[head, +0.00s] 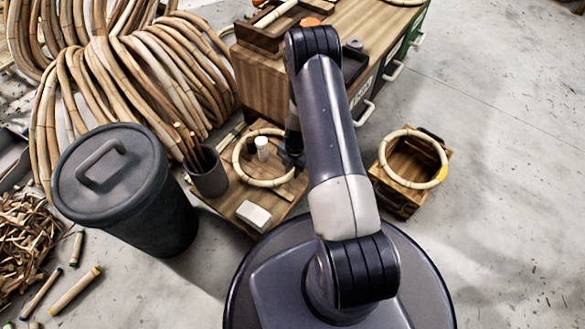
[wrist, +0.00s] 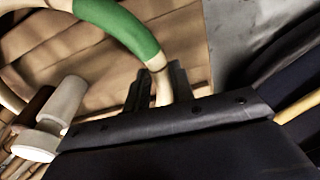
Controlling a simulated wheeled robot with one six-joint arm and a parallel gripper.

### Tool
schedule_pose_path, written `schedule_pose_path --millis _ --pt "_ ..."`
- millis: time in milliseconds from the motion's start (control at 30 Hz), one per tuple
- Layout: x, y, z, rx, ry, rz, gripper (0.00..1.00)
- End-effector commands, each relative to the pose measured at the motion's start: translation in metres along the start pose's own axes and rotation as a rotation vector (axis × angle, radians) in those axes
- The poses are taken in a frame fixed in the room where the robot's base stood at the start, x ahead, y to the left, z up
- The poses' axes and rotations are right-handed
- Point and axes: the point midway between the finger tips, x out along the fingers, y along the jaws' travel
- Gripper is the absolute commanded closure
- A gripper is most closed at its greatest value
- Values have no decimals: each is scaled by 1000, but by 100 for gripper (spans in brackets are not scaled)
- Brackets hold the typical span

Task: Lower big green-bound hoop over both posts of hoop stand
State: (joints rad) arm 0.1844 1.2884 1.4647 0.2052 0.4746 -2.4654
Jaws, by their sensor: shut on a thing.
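The big green-bound hoop (head: 238,158) is a pale rattan ring, seen in the head view over the low wooden board. Its green binding (wrist: 122,27) shows in the wrist view, close to my gripper. My gripper (wrist: 156,88) is shut on the hoop's pale rod just past the binding. The hoop stand's white post (head: 262,146) appears inside the ring in the head view. In the wrist view a white post (wrist: 64,100) and a brown post (wrist: 33,105) stand left of my fingers. I cannot tell how high the hoop is above the board. My arm partly hides the gripper in the head view.
A white block (head: 254,217) and a dark cup of sticks (head: 208,174) are on the low board (head: 222,205). A lidded bin (head: 120,190) stands left. A wooden crate (head: 405,190) with a yellow-marked hoop (head: 383,160) is right. A workbench (head: 262,80) stands behind.

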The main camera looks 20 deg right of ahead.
Motion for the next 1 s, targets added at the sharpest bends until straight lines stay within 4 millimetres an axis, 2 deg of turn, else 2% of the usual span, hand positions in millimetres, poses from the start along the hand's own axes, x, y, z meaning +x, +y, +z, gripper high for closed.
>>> schedule_pose_path --millis 100,133,433,733,867,1000 --pt "0 0 0 0 -1 1 100" --pt "0 0 0 0 -1 1 75" --pt "0 0 0 0 0 0 51" --pt "-6 0 0 0 0 0 51" --pt "-27 1 0 0 -2 2 51" --pt "-57 0 0 0 -2 2 51"
